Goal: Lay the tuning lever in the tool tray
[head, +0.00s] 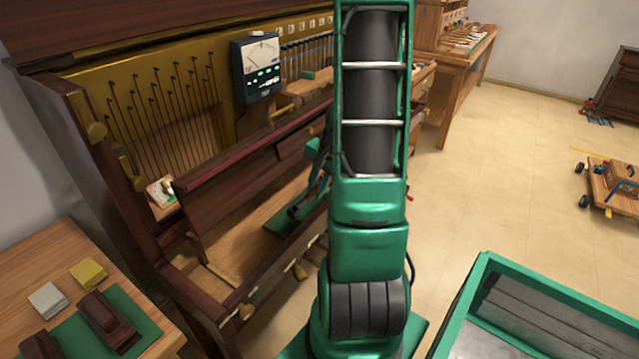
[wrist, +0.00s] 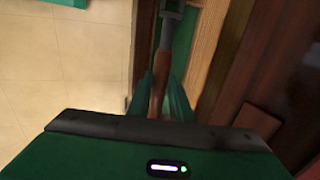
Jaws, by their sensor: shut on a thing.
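My gripper (wrist: 157,98) is shut on the tuning lever in the wrist view. The lever has a brown wooden handle (wrist: 162,66) and a dark metal head (wrist: 172,9) pointing away from the gripper. In the head view my arm hides the lever and most of the gripper; I cannot make out the fingers there. A flat green surface (head: 281,222) lies inside the open piano, partly behind my arm. A green-rimmed tray (head: 457,305) with a grey ribbed inside stands at the lower right; I cannot tell which of these is the tool tray.
The open piano (head: 250,165) has dark wooden rails and a meter (head: 257,66) on its frame. A workbench (head: 465,68) stands behind. The tiled floor (head: 500,150) at right is mostly clear.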

